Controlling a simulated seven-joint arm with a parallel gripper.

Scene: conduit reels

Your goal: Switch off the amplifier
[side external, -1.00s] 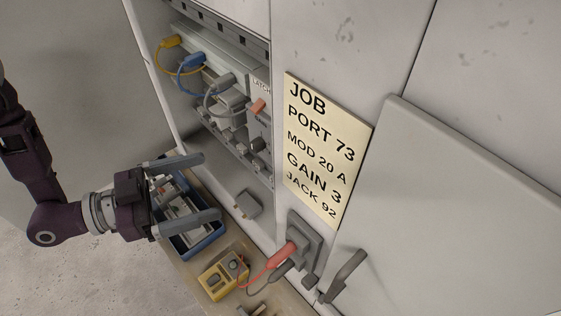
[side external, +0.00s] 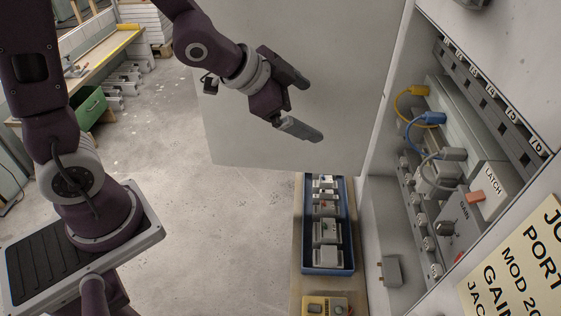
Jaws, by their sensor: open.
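A grey unit in the open cabinet has a panel marked GAIN with a dark knob (side external: 446,229), likely the amplifier. Beside it an orange-red lever (side external: 475,197) sits by a plate marked LATCH (side external: 492,180). I cannot make out a power switch or its state. Yellow (side external: 418,91), blue (side external: 432,118) and grey (side external: 453,154) plugs with cables are at the units behind it. My gripper (side external: 310,109) is open and empty, in the air left of the cabinet, in front of a pale panel and well apart from the unit.
A blue tray (side external: 299,252) of grey modules lies below my gripper, with a yellow meter (side external: 325,306) in front of it. A grey box (side external: 391,271) is at the cabinet's lower left. A job sign (side external: 520,262) is at lower right.

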